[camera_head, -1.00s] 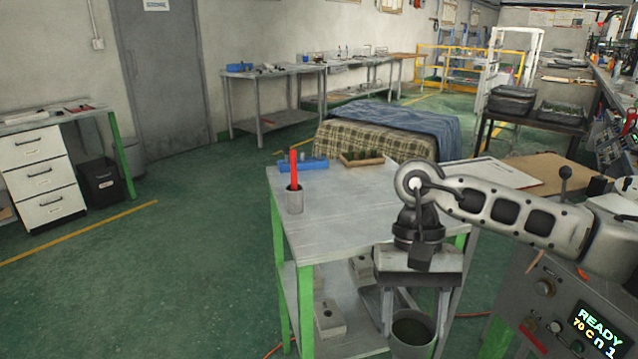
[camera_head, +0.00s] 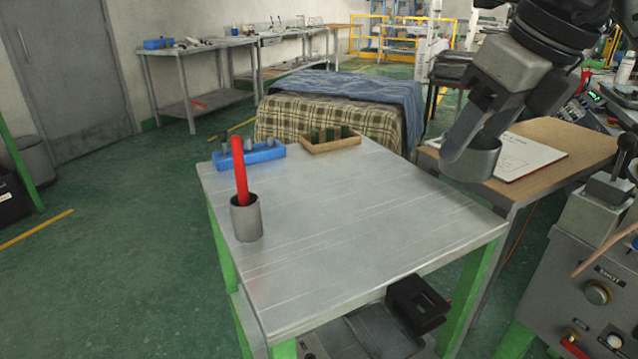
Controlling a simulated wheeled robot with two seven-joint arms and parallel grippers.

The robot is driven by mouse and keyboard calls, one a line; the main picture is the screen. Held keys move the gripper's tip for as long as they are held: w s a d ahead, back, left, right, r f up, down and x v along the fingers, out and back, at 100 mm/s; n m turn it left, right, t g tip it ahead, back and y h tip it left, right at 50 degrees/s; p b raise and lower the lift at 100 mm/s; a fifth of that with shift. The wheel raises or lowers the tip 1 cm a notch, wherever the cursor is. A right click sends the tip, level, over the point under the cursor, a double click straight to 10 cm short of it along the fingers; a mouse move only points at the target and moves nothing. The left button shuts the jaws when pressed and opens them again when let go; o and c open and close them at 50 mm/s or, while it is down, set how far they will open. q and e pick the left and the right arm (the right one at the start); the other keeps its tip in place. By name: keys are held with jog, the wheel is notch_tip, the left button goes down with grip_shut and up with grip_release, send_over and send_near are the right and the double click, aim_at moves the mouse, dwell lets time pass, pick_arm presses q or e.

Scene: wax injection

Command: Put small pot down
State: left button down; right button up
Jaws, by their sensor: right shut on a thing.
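The small pot (camera_head: 474,163) is a grey metal cup, held in the air at the upper right, above the right rear edge of the metal table (camera_head: 340,240). My right gripper (camera_head: 478,140) points down and is shut on the pot's wall; one finger lies over its near left side. The pot's inside is mostly hidden. My left gripper is not in view.
On the table stand a grey cup (camera_head: 247,220) with a red stick (camera_head: 239,170), a blue holder (camera_head: 250,155) and a wooden tray (camera_head: 330,141). The tabletop's middle and front are clear. A wooden desk with a paper (camera_head: 525,156) and a control box (camera_head: 590,270) are at right.

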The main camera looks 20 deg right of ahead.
jog(key=shift+w+d+m, duration=0.1)
jog(key=shift+w+m, duration=0.1)
jog(key=shift+m, duration=0.1)
jog(key=w+f, duration=0.2)
jog(key=w, duration=0.2)
jog(key=w+a+f, duration=0.1)
jog(key=w+f, duration=0.2)
jog(key=w, duration=0.1)
jog(key=w+f, duration=0.3)
jog(key=w, duration=0.1)
jog(key=shift+w+a+f, duration=0.2)
jog(key=shift+w+a, duration=0.05)
jog(key=shift+w, duration=0.05)
jog(key=shift+w+f, duration=0.15)
jog(key=shift+f, duration=0.05)
jog(key=x, duration=0.3)
jog(key=shift+s+f, duration=0.25)
jog(key=shift+f, duration=0.25)
